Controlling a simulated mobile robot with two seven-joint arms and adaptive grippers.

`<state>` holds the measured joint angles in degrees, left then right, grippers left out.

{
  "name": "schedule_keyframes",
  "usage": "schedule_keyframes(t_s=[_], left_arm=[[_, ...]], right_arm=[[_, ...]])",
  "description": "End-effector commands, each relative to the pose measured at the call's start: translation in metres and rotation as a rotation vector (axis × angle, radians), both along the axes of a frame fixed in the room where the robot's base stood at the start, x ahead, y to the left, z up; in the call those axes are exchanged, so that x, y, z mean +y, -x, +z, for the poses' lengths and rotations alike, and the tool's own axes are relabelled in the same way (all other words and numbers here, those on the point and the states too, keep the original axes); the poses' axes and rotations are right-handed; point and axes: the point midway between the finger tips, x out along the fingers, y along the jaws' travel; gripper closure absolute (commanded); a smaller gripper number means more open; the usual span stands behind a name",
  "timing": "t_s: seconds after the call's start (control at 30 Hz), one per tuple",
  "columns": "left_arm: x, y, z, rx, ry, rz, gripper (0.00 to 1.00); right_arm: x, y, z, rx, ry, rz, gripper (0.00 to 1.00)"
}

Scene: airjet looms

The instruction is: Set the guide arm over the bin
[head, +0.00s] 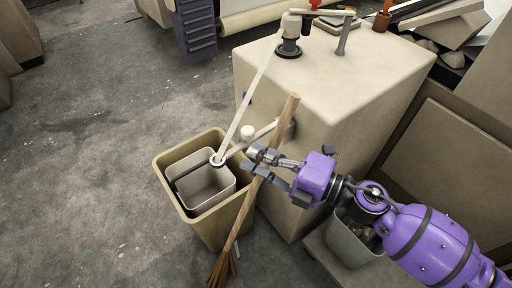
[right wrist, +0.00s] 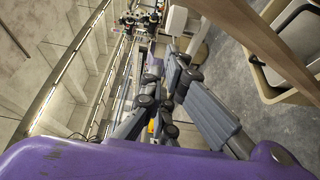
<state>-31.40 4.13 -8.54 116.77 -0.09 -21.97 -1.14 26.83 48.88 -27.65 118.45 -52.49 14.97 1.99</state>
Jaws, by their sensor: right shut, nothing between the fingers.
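The guide arm (head: 258,135) is a pale bar reaching from the side of the beige cabinet (head: 350,75). Its ring end (head: 217,160) is over the bin (head: 212,228), a tan tub with a smaller pale container (head: 205,187) inside. A white strip (head: 258,88) runs from the cabinet top down to the ring. A white knob (head: 247,131) shows beside the bar. My right gripper (head: 258,162) is shut and empty just right of the ring end, overlapping the broom handle in view; contact cannot be told. It also shows in the right wrist view (right wrist: 167,85). My left gripper is not in view.
A broom (head: 240,215) leans by the cabinet and crosses the bin's right side. A grey bucket (head: 350,243) stands beneath my right arm. Fittings (head: 290,45) stand on the cabinet top. Open concrete floor (head: 90,150) lies to the left.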

Motion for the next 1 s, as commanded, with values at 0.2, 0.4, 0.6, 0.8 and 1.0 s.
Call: schedule_keyframes(t_s=[0.2, 0.4, 0.6, 0.8, 1.0], left_arm=[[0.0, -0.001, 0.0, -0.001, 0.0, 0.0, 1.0], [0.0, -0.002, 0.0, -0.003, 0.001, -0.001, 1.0], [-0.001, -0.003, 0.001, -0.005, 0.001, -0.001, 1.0], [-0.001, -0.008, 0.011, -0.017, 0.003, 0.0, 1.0], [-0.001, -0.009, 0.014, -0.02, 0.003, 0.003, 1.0]], right_arm=[[0.005, -0.015, 0.0, 0.001, -0.002, 0.001, 1.0], [0.005, -0.017, -0.001, 0.003, -0.001, 0.001, 1.0], [0.005, -0.017, -0.001, 0.002, -0.001, -0.001, 1.0], [0.011, -0.02, 0.002, 0.0, -0.001, -0.035, 1.0], [0.014, -0.022, 0.001, 0.0, -0.001, -0.065, 1.0]])
